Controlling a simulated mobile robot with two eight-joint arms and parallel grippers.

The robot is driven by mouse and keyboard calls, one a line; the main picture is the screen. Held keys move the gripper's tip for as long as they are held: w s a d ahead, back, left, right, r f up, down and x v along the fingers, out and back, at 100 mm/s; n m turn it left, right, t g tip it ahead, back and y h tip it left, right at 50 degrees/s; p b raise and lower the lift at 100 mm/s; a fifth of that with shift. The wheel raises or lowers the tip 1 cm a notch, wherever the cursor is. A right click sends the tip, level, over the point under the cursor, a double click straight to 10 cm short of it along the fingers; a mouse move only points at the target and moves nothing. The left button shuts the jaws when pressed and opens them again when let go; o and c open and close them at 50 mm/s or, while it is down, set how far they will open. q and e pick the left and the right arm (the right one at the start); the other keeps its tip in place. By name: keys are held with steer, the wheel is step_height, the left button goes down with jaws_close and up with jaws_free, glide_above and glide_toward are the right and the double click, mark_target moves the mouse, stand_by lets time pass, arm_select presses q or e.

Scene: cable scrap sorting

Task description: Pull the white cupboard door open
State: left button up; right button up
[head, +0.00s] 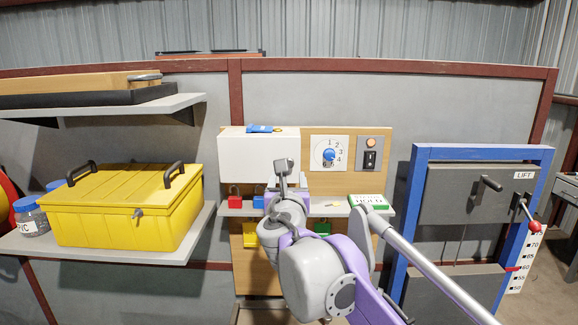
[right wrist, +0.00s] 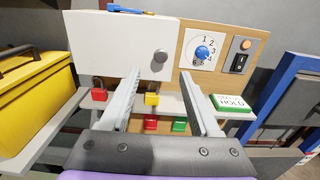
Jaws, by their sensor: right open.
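The white cupboard door (head: 250,158) is shut, on a wooden board at the middle of the head view. It also fills the upper middle of the right wrist view (right wrist: 110,42). Its round grey knob (right wrist: 160,56) sits near the door's right edge. My right gripper (right wrist: 160,76) is open and empty, pointing at the door, with the knob in line with the gap between its fingers. The fingers do not appear to touch the knob; the exact distance is unclear. In the head view my right arm covers part of the door's lower right. My left gripper is not in view.
A dial (head: 329,154) and a switch (head: 371,160) are right of the door. Red (right wrist: 99,92) and yellow (right wrist: 152,95) padlocks are below it. A blue item (head: 262,128) lies on top. A yellow box (head: 125,205) stands left, a blue lift frame (head: 410,215) right.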

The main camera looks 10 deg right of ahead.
steer(key=p+x, duration=0.1)
steer(key=x, duration=0.9)
steer(key=shift+s+d, duration=0.1)
steer(key=shift+s, duration=0.05)
jaws_close()
stand_by(1.0)
